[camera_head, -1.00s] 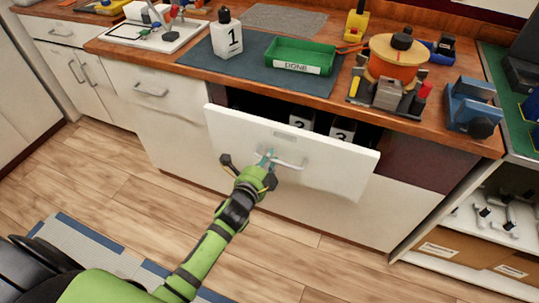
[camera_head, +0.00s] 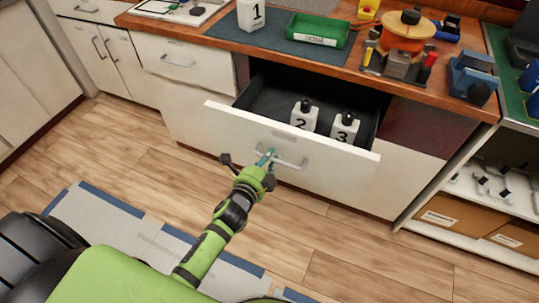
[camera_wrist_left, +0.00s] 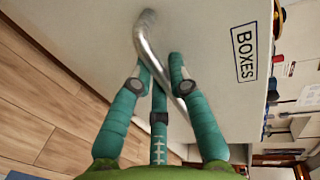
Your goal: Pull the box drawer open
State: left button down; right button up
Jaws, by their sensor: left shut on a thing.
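The box drawer (camera_head: 325,166) is a white-fronted drawer under the wooden worktop, pulled well out, with its dark interior showing. My right gripper is not in view.
An open shelf (camera_head: 490,205) stands at right.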

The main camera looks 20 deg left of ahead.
pick_arm(q)
jog(key=shift+s, duration=0.35)
jog(key=c, duration=1.1)
grip_release()
jog(key=shift+c, duration=0.2)
jog(key=v, duration=1.2)
